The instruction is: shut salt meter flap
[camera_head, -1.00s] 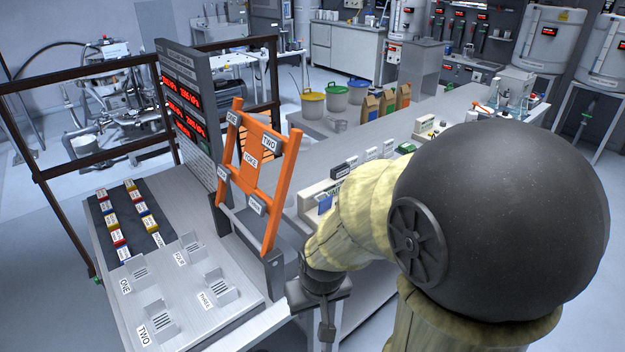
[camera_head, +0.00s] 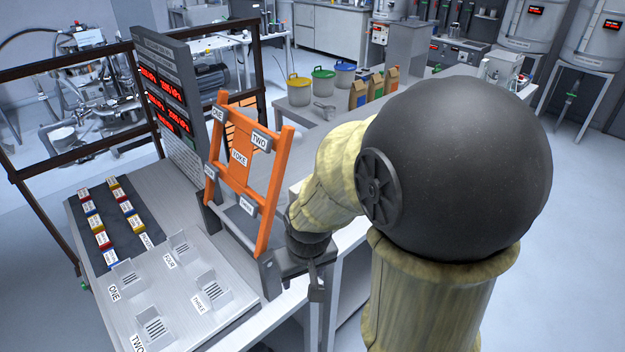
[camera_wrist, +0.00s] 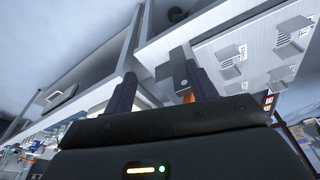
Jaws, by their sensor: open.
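I cannot make out the salt meter flap in either current view. My arm covers part of the long bench (camera_head: 330,113) in the head view, so the flap may be hidden there. My gripper (camera_wrist: 162,78) is open and empty in the wrist view, its two dark fingers spread apart. Beyond the fingers are a grey bracket (camera_wrist: 172,70) and a bit of orange, with a light bench edge around them. In the head view the end of my arm is low, just right of the orange yoke frame's foot.
The orange yoke frame (camera_head: 240,158) stands tilted on the left bench, close to my arm. Numbered holders (camera_head: 155,325) and a dark strip of coloured blocks (camera_head: 104,217) lie beside it. A display panel (camera_head: 165,95) stands behind. Floor at the right (camera_head: 585,220) is clear.

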